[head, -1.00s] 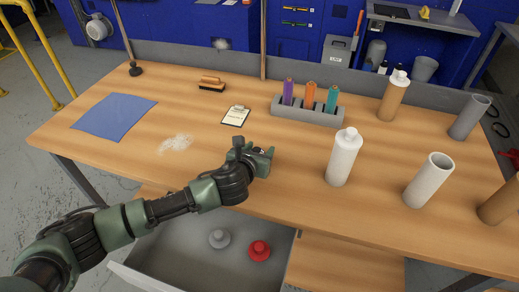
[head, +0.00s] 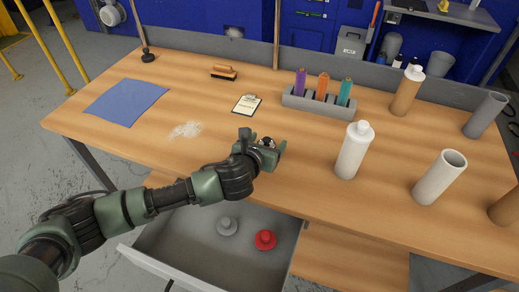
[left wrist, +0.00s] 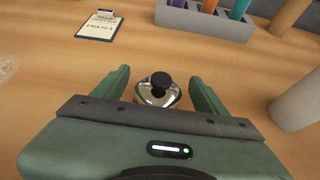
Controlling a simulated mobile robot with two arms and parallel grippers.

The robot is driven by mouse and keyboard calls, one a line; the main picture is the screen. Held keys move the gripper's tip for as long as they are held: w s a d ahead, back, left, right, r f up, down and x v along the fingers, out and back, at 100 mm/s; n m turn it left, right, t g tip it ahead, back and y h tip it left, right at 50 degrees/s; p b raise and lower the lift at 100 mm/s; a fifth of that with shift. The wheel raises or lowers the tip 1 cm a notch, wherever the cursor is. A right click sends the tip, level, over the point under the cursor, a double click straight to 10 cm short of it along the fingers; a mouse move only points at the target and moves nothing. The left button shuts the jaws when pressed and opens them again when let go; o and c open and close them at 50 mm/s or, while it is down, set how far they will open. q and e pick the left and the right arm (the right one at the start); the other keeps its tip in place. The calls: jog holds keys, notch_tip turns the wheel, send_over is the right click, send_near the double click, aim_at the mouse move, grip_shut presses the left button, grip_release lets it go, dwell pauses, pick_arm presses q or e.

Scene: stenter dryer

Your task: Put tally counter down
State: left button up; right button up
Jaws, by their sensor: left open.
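The tally counter (left wrist: 157,92) is a small silver device with a black knob on top. In the left wrist view it sits between the fingers of my left gripper (left wrist: 158,78), with a gap visible on each side. In the head view the tally counter (head: 266,142) is partly hidden by the left gripper (head: 270,149), which is low over the table (head: 310,185) near its front edge. The left gripper is open around the counter. The counter's lower part is hidden, so its contact with the table is not clear. My right gripper is not in view.
A clipboard (head: 246,104) and a rack (head: 318,103) of coloured tubes lie beyond the gripper. A white bottle (head: 354,150) stands to the right. An open drawer (head: 180,250) below holds a grey and a red knobbed piece. Bare wood surrounds the gripper.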

pick_arm(q)
jog(key=v, duration=0.9)
jog(key=shift+s, duration=0.15)
jog(key=shift+a, duration=0.1)
